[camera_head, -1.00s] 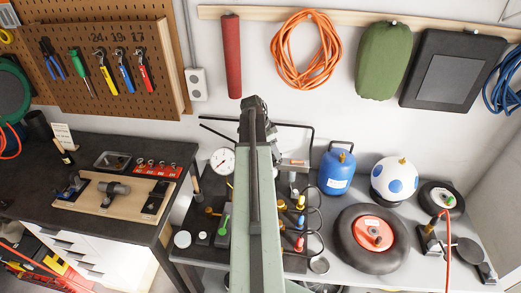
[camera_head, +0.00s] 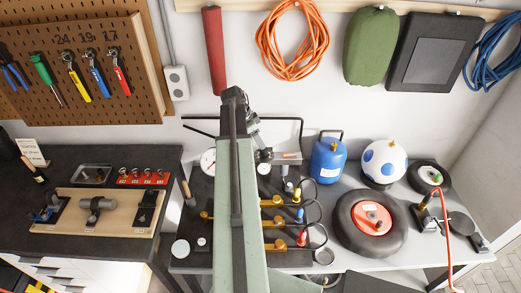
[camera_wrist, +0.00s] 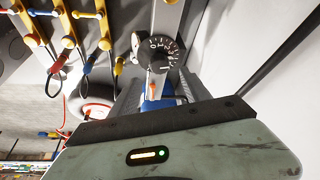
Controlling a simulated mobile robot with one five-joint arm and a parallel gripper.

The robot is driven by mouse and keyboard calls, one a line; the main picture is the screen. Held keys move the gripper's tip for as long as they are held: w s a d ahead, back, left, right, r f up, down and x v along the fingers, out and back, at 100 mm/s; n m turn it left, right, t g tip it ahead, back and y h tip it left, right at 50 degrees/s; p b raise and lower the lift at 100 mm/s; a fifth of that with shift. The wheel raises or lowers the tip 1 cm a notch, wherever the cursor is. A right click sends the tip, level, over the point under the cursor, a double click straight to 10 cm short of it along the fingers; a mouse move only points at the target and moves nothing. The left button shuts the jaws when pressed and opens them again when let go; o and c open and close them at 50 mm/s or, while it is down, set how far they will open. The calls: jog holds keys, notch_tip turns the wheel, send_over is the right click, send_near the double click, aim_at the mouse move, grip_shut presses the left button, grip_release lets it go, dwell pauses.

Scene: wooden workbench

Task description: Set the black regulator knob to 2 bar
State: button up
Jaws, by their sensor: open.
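The black regulator knob (camera_wrist: 160,53) shows in the wrist view just above centre, with white numerals around its face. Its setting is too small to read surely. In the head view I cannot make the knob out near my arm. A round white pressure gauge (camera_head: 208,161) stands left of my arm there, partly hidden by it; its reading is too small to tell. My gripper (camera_head: 264,160) is open, behind my arm's upper link. In the wrist view its jaws (camera_wrist: 160,98) reach up toward the knob from below, apart from it as far as I can see.
Brass valves (camera_head: 274,222) with coloured handles and black hoses stand right of my arm. A blue gas bottle (camera_head: 328,162), a spotted ball (camera_head: 384,164) and a wheel (camera_head: 350,222) stand further right. A dark workbench (camera_head: 110,165) with tools is at left.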

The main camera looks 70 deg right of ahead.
aim_at(264, 151)
jog(key=b+x, duration=0.5)
jog(key=x, duration=0.1)
jog(key=shift+f, duration=0.3)
jog(key=shift+r, duration=0.15)
grip_shut()
jog(key=shift+n, duration=0.3)
jog(key=n, duration=0.2)
jog(key=n+t+h, duration=0.1)
jog(key=n, duration=0.1)
jog(key=shift+s+a+t, duration=0.1)
jog(key=shift+s+t, duration=0.05)
jog(key=shift+t, duration=0.15)
jog(key=shift+s+n+t+h, duration=0.15)
jog(key=shift+n+t, duration=0.25)
jog(key=shift+n, duration=0.8)
jog(key=shift+w+n+t+h, duration=0.1)
jog(key=shift+n+t+h, duration=0.25)
jog(key=shift+n, duration=0.85)
jog(key=shift+s, duration=0.1)
